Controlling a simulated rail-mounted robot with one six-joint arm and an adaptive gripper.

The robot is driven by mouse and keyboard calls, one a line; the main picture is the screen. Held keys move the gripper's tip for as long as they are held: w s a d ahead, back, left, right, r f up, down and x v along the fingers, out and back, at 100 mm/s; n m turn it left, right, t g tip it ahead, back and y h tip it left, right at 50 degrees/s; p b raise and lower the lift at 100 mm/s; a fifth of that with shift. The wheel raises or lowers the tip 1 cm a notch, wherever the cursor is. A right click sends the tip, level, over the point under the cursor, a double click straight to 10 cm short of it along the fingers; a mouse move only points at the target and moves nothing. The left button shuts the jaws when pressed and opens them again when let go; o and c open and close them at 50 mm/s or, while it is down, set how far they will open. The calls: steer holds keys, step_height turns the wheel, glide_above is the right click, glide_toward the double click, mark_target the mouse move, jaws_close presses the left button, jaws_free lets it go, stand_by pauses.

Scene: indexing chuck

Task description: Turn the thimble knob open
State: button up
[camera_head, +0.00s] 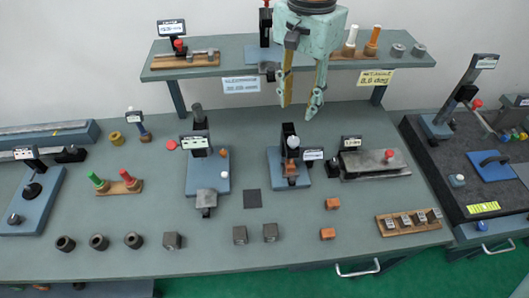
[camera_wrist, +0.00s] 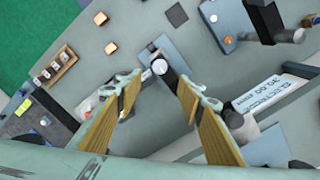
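My gripper (camera_head: 300,108) is open and empty, pointing down above the bench, with its two fingers well apart. In the wrist view my gripper (camera_wrist: 158,90) frames a small fixture between its fingertips. This fixture has a blue base (camera_head: 274,176), a black upright and a pale round knob (camera_head: 293,142) on top. The knob also shows in the wrist view (camera_wrist: 160,67), just beyond the fingertips and apart from them. It may be the thimble knob, but no label I can read confirms this. Its turned position cannot be told.
A raised shelf (camera_head: 230,70) runs behind the gripper, with posts and blocks on it. Another blue-based fixture (camera_head: 222,160) stands to the left, and a grey vise-like block (camera_head: 375,163) to the right. A small display (camera_head: 312,155) sits close beside the knob.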

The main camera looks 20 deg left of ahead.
mark_target(294, 140)
steer(key=shift+f+b, duration=0.35)
steer(key=shift+f, duration=6.2)
steer(key=shift+c, duration=0.4)
steer(key=c, duration=0.8)
